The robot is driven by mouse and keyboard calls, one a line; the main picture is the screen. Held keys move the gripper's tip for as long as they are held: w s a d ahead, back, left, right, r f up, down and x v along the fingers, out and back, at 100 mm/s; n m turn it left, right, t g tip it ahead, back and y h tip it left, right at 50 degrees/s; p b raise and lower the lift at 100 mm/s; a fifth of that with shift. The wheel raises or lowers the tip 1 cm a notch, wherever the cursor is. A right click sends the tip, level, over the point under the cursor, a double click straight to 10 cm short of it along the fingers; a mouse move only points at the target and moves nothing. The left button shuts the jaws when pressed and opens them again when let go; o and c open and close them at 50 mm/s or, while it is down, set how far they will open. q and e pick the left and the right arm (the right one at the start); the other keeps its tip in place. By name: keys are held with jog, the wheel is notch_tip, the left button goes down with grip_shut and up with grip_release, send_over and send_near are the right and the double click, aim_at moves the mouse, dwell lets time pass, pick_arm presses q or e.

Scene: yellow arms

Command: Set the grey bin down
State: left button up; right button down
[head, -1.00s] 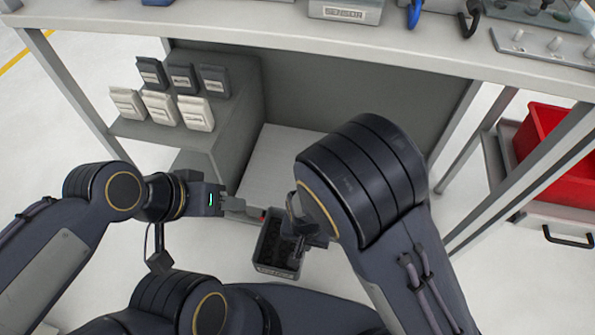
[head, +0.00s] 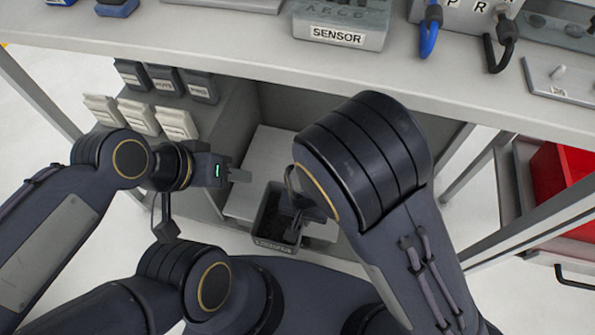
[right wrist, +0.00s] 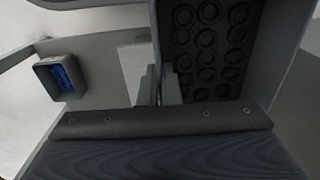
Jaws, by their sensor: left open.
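The grey bin (head: 273,247) is an open, dark grey box with a white label on its front. In the head view it is at the lower middle, in front of the bench's pale low shelf. My right gripper (head: 291,212) is shut on its right wall, partly hidden by my forearm. In the right wrist view the fingers (right wrist: 163,86) pinch the wall, beside the ringed inside of the bin (right wrist: 205,50). My left gripper (head: 240,174) is open and empty, up and left of the bin. I cannot tell whether the bin touches the shelf.
The low shelf (head: 268,160) has bare room behind the bin. Several dark and white bins (head: 140,115) sit on a side shelf at left. The bench top (head: 230,45) overhangs, with a SENSOR box (head: 340,28). A bin with blue contents (right wrist: 60,76) shows in the right wrist view.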

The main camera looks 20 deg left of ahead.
jog(key=w+a+f+b, duration=0.1)
jog(key=w+f+b, duration=0.1)
jog(key=w+f, duration=0.1)
jog(key=w+a+f+b, duration=0.1)
jog(key=w+f+b, duration=0.1)
jog(key=w, duration=0.3)
jog(key=w+a+f+b, duration=0.1)
jog(key=w+f, duration=0.3)
jog(key=w, duration=0.1)
jog(key=shift+w+a+f+b, duration=0.1)
jog(key=shift+a+f+b, duration=0.15)
jog(key=shift+f+b, duration=0.15)
jog(key=shift+w+f+b, duration=0.15)
jog(key=shift+f+b, duration=0.8)
jog(key=shift+f, duration=0.55)
jog(key=shift+f, duration=0.15)
jog(key=c, duration=1.6)
grip_release()
jog(key=shift+c, duration=0.2)
